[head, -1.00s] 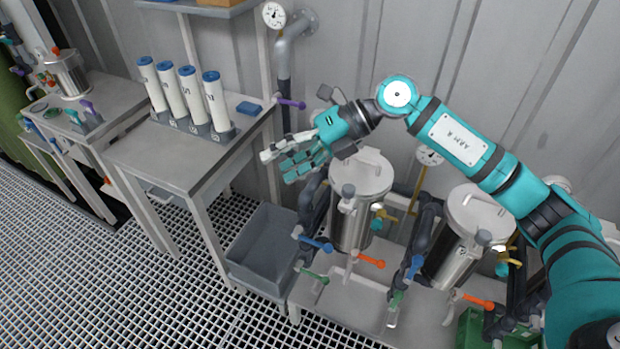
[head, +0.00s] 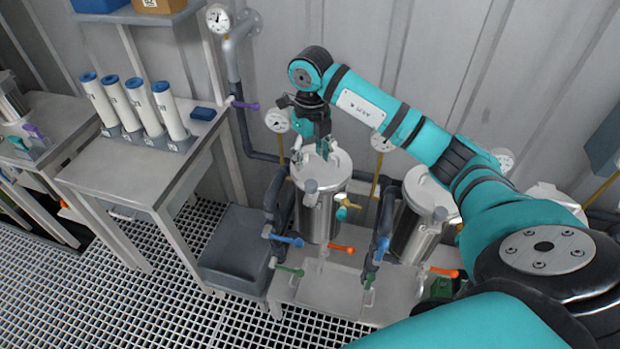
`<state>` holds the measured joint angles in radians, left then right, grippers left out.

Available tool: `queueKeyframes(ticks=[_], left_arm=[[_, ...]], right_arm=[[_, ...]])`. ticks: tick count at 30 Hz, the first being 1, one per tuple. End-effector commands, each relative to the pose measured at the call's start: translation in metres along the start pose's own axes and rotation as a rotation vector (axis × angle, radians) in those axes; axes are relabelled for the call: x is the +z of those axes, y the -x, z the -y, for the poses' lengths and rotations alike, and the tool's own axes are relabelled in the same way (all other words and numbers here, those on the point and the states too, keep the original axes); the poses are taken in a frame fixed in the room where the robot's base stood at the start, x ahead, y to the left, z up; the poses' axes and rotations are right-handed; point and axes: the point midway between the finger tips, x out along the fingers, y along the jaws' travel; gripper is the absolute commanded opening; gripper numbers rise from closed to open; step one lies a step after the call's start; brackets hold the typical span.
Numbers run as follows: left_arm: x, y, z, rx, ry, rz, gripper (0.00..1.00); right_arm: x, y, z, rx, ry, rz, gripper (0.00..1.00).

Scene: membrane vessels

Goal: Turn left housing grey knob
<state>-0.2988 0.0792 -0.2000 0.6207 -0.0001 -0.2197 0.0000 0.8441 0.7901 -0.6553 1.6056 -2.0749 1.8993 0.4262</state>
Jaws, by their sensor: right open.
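The left housing (head: 320,220) is a steel vessel with a pale lid (head: 330,168), standing on the low bench. A grey knob (head: 310,187) sits at the front of its lid, on top of a short stem. My right gripper (head: 322,153) points down just above the back part of the lid. It is open and apart from the grey knob, behind and above it. Its fingers are small in the head view and partly overlap the lid. My left gripper is not in view.
A second steel housing (head: 412,235) stands to the right. Blue (head: 290,240), orange (head: 341,249) and green (head: 290,271) valve handles stick out around the left housing. A gauge (head: 278,121) is behind it. A grey bin (head: 238,250) is at left.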

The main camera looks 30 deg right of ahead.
Motion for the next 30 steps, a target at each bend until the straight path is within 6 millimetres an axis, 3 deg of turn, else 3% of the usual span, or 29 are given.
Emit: queueKeyframes(ticks=[6,13,26,30], left_arm=[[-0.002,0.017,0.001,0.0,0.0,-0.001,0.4],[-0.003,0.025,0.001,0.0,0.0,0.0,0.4],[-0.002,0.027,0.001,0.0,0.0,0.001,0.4],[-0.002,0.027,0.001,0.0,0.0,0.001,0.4]], right_arm=[[-0.001,-0.045,-0.001,0.003,0.0,-0.005,0.55],[-0.001,-0.08,-0.001,0.003,0.0,-0.002,0.55],[0.0,-0.091,-0.001,0.001,0.002,0.001,0.55],[0.0,-0.091,-0.001,0.001,0.001,0.001,0.38]])
